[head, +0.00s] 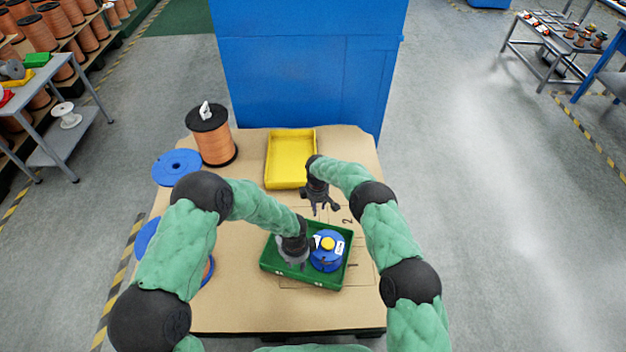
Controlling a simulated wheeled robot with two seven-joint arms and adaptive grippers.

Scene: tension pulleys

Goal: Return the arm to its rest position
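My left gripper (292,262) is low over the left part of a green tray (318,281). From above I cannot tell whether its fingers are apart or hold something. A blue spool (325,262) with a yellow centre and white labels sits in the right part of the tray, close beside that gripper. My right gripper (322,208) hangs above the table, behind the tray and in front of the yellow tray. Its fingers are spread and nothing shows between them.
A yellow tray (291,158) looks empty at the back of the table (250,318). A copper spool (215,148) with a black flange and a blue disc (177,167) stand at the back left. A blue cabinet (305,70) rises behind. The table's front is clear.

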